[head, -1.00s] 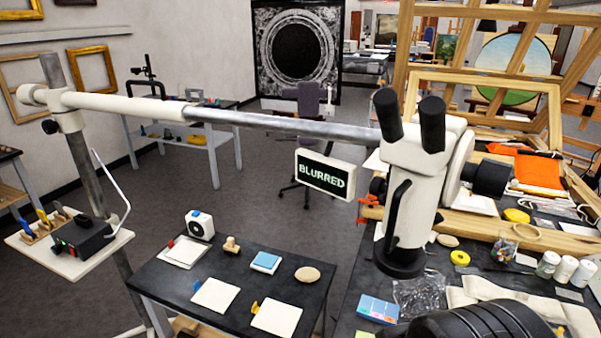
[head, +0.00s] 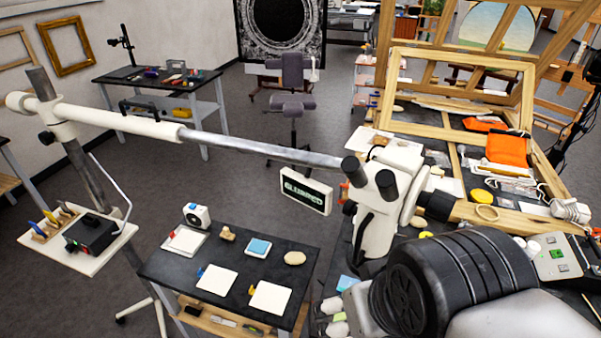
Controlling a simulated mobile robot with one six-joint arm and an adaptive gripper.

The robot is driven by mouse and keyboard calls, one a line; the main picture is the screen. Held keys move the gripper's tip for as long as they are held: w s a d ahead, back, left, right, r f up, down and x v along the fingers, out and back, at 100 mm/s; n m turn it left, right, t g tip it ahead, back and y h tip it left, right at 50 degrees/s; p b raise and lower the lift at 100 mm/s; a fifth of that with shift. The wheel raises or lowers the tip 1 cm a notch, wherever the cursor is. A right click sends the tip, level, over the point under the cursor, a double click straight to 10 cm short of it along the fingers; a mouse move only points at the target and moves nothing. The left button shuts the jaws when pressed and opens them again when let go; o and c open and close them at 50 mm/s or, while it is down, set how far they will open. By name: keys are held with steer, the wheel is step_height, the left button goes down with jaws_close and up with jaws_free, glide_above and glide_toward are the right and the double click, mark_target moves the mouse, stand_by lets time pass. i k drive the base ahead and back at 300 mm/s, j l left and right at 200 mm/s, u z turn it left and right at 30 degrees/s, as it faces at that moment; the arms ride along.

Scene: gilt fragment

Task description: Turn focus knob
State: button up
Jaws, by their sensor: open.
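The white microscope head (head: 385,205) hangs at the end of a long boom arm, with two black eyepieces pointing up. A thick black knob (head: 437,205) sticks out on its right side; it looks like the focus knob. A smaller dark knob (head: 350,208) shows on its left side. A small display panel (head: 306,191) hangs left of the head, its green letters smeared now. My arm's black ribbed link and grey link fill the lower right, in front of and below the head. They hide the head's lower right. My gripper is not visible.
A black table (head: 225,275) with white pads, a blue block and a stone stands at lower left. A small shelf (head: 85,250) holds a black box. A cluttered workbench with wooden frames (head: 460,85) lies right and behind. Open floor is at centre left.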

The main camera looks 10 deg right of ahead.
mark_target(438, 205)
steer(key=l+z, duration=0.45)
steer(key=i+l+z, duration=0.1)
steer(key=l+z, duration=0.4)
steer(key=j, duration=0.1)
